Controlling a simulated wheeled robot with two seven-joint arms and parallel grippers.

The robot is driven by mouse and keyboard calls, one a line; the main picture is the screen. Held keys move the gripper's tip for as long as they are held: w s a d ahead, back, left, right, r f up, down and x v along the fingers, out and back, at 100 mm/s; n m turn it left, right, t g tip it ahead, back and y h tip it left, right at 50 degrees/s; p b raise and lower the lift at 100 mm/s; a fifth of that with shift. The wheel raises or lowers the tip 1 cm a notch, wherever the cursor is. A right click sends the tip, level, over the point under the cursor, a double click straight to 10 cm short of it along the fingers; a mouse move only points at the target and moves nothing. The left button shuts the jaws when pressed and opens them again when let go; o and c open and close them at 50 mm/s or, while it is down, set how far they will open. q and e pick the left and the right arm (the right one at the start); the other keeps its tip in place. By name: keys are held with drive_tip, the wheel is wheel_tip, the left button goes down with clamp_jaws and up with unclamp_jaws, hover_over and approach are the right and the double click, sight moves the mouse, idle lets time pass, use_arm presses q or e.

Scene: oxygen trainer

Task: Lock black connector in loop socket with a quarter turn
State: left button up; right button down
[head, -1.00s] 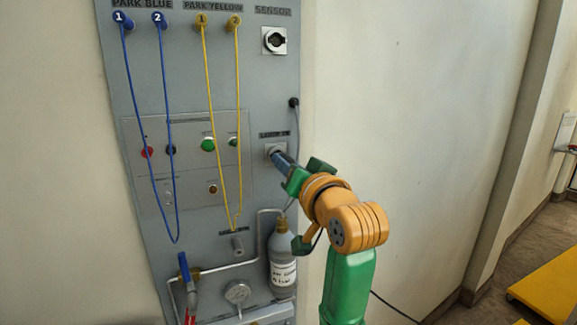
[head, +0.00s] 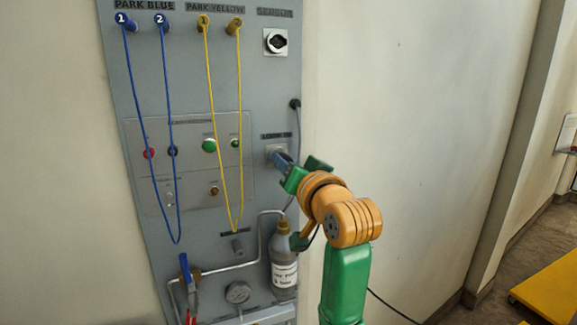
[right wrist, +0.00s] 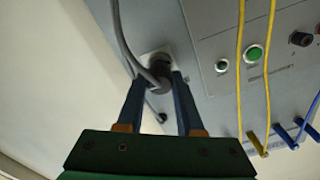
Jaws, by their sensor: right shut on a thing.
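The black connector (right wrist: 160,77) sits at the loop socket (right wrist: 149,56), a pale square plate on the grey panel. A grey cable runs from the connector. My right gripper (right wrist: 160,86) is shut on the connector, with one blue finger on each side. In the head view the right gripper (head: 282,161) reaches the loop socket (head: 270,149) from the lower right, and its fingers hide the connector there. I cannot tell whether the connector is locked. My left gripper is not in view.
A sensor socket (head: 276,42) with a black centre is at the panel's upper right. Blue cords (head: 142,130) and yellow cords (head: 210,100) hang at the left. A labelled bottle (head: 284,265) and pipes (head: 228,266) are below the gripper.

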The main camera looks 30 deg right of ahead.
drive_tip(key=shift+w, duration=0.45)
drive_tip(key=m, duration=0.6)
drive_tip(key=shift+d+m, duration=0.1)
drive_tip(key=shift+m, duration=0.3)
drive_tip(key=m, duration=0.4)
drive_tip(key=shift+m, duration=0.4)
drive_tip(key=m, duration=0.4)
drive_tip(key=shift+m, duration=0.4)
drive_tip(key=shift+c, duration=2.3)
unclamp_jaws()
drive_tip(key=shift+w, duration=0.1)
